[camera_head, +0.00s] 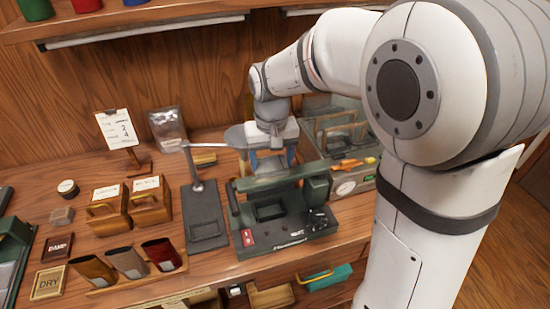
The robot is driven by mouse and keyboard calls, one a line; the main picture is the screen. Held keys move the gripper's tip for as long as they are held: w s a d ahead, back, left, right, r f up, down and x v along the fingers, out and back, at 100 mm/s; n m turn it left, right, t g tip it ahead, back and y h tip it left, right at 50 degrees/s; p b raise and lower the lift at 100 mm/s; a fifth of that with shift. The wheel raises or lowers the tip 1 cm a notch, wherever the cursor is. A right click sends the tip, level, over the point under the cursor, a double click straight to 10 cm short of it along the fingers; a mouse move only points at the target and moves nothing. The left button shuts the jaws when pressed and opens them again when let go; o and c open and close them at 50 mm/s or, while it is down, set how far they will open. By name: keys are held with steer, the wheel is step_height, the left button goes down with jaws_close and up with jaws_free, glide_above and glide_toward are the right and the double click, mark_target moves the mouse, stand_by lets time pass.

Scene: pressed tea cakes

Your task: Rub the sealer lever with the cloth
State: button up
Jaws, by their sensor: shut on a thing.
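The sealer (290,228) is a dark green machine with a red switch and black knobs, standing on the bench in the middle. Its green lever (300,174) runs across above the base, with a thicker end at the right. My gripper (271,170) points down at the back of the lever, its bluish fingers just above or against it; I cannot tell whether they touch. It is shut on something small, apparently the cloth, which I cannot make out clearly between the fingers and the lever.
A grey stand with a post (205,212) is close on the left. Wooden boxes (151,206), coloured cups (128,262) and a card (117,129) occupy the left bench. A shelf (150,14) hangs above.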

mark_target(269, 173)
steer(key=shift+s+d+b, duration=0.15)
steer(key=shift+s+d, duration=0.1)
steer(key=shift+s, duration=0.75)
steer(key=shift+s+d+b, duration=0.15)
steer(key=shift+s+d, duration=0.1)
steer(key=shift+s, duration=0.75)
steer(key=shift+s+a, duration=0.2)
steer(key=shift+a, duration=0.65)
steer(key=shift+w+a+p, duration=0.25)
steer(key=shift+w, duration=0.75)
steer(key=shift+w+a+p, duration=0.2)
steer(key=shift+w+a, duration=0.05)
steer(key=shift+w, duration=0.7)
steer(key=shift+r, duration=0.1)
steer(key=shift+r+p, duration=2.2)
steer(key=shift+r, duration=0.75)
steer(key=shift+r, duration=0.1)
